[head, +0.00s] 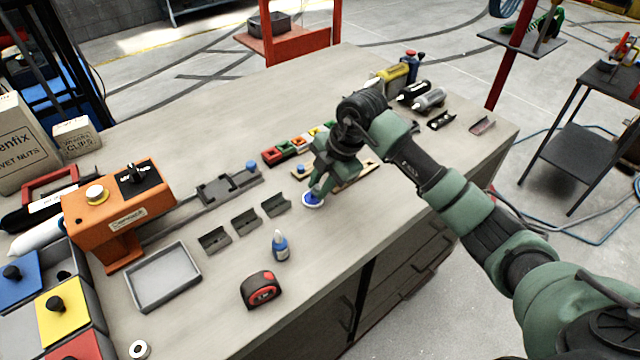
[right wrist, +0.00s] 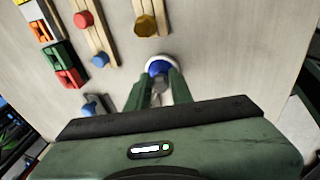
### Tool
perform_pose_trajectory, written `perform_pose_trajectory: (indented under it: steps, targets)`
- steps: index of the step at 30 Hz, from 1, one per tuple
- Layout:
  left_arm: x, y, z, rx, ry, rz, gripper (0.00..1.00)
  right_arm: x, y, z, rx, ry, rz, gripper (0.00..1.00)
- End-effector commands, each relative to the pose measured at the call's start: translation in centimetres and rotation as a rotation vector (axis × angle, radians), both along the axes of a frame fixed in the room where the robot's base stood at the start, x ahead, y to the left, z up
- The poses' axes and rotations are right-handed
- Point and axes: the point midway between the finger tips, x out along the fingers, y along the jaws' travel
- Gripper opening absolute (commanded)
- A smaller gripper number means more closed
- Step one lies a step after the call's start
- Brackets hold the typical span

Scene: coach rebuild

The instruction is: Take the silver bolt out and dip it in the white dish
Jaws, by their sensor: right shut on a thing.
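The white dish (head: 313,205) stands near the front of the bench and has something blue in it. In the right wrist view, the dish (right wrist: 160,58) lies just beyond my fingertips. My right gripper (head: 317,190) is down at the dish. It is shut on the silver bolt (right wrist: 157,90), a grey piece between the fingers in the right wrist view (right wrist: 154,88). The bolt's lower end seems to be at or in the blue of the dish; whether it touches is hard to tell. My left gripper is out of view.
Wooden strips with red, blue and gold heads (right wrist: 145,25) lie close to the dish. Coloured bins (head: 290,147) stand behind. Grey holders (head: 246,221), a blue-and-white bottle (head: 280,246) and a tape measure (head: 261,290) are left of the dish. The bench's front edge is near.

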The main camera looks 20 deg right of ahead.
Motion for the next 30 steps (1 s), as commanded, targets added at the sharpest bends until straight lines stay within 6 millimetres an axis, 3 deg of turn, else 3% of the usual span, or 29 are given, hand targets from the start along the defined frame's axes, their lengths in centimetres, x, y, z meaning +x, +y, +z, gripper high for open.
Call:
perform_pose_trajectory:
  steps: [8, 30]
  targets:
    - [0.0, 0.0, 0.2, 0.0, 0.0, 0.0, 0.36, -0.1, 0.0, 0.1, -0.001, 0.004, 0.001, 0.0]
    - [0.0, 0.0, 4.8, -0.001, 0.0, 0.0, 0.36, 0.0, 0.0, 6.0, -0.001, 0.002, 0.001, 0.0]
